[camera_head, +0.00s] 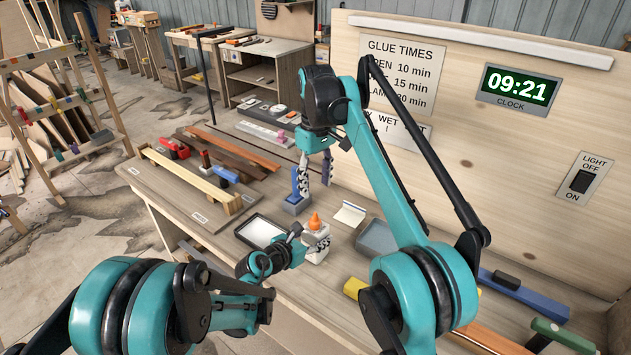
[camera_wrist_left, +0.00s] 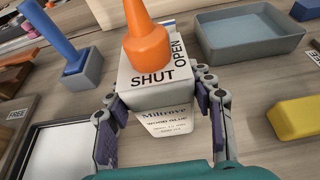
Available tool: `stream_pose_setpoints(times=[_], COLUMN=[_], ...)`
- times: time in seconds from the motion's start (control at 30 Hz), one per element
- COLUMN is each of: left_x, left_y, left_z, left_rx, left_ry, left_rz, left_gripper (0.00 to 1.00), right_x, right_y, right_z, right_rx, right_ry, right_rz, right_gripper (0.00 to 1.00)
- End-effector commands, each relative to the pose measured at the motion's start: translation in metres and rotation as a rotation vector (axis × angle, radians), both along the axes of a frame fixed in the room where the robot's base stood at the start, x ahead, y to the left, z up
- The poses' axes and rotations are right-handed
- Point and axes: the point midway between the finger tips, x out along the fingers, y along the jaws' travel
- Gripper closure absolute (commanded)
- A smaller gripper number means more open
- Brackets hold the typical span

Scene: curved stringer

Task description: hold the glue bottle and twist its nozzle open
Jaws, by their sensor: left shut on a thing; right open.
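The white glue bottle (camera_head: 316,243) stands on the bench with its orange nozzle (camera_head: 314,221) on top. In the left wrist view the bottle's label (camera_wrist_left: 167,121) reads wood glue. Its white top (camera_wrist_left: 160,82) is marked SHUT at the front and OPEN at the right, and the orange nozzle (camera_wrist_left: 147,42) leans toward the top of the picture. My left gripper (camera_head: 312,243) is shut on the bottle, with a finger on each side of its body. My right gripper (camera_head: 314,172) is open and empty, pointing down above and behind the bottle.
A dark-rimmed tray (camera_head: 261,231) lies left of the bottle, and a grey bin (camera_head: 377,239) stands to its right. A blue-handled tool in a grey block (camera_head: 297,200) is behind. A yellow block (camera_head: 354,287) lies in front. The upright panel (camera_head: 520,140) closes off the right.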

Motion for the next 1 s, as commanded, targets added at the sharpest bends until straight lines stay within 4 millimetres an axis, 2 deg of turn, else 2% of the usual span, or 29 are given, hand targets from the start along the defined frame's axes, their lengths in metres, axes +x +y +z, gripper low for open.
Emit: stream_pose_setpoints(times=[0.27, 0.3, 0.37, 0.4, 0.6, 0.7, 1.0], left_x=[0.0001, 0.0001, 0.0001, 0.0002, 0.0002, 0.0002, 0.0001], left_y=[-0.0001, -0.0001, -0.0001, 0.0, 0.0, 0.0, -0.0001], left_z=[0.0001, 0.0001, 0.0001, 0.0001, 0.0001, 0.0001, 0.0001], left_rx=[0.0, 0.0, 0.0, 0.0, 0.0, 0.0, 0.0], left_ry=[0.0, 0.0, 0.0, 0.0, 0.0, 0.0, 0.0], left_rz=[0.0, 0.0, 0.0, 0.0, 0.0, 0.0, 0.0], left_gripper=[0.94, 0.42, 0.26, 0.23, 0.23, 0.02, 0.02], right_x=[0.0001, 0.0001, 0.0001, 0.0001, 0.0001, 0.0001, 0.0001], right_y=[0.0001, 0.0001, 0.0001, 0.0001, 0.0001, 0.0001, 0.0001], right_z=[-0.0002, -0.0003, -0.0003, -0.0003, -0.0004, -0.0004, -0.0004], right_rx=[0.0, 0.0, 0.0, 0.0, 0.0, 0.0, 0.0], right_ry=[0.0, 0.0, 0.0, 0.0, 0.0, 0.0, 0.0], right_rz=[0.0, 0.0, 0.0, 0.0, 0.0, 0.0, 0.0], right_gripper=[0.5, 0.5, 0.5, 0.5, 0.5, 0.5, 0.5])
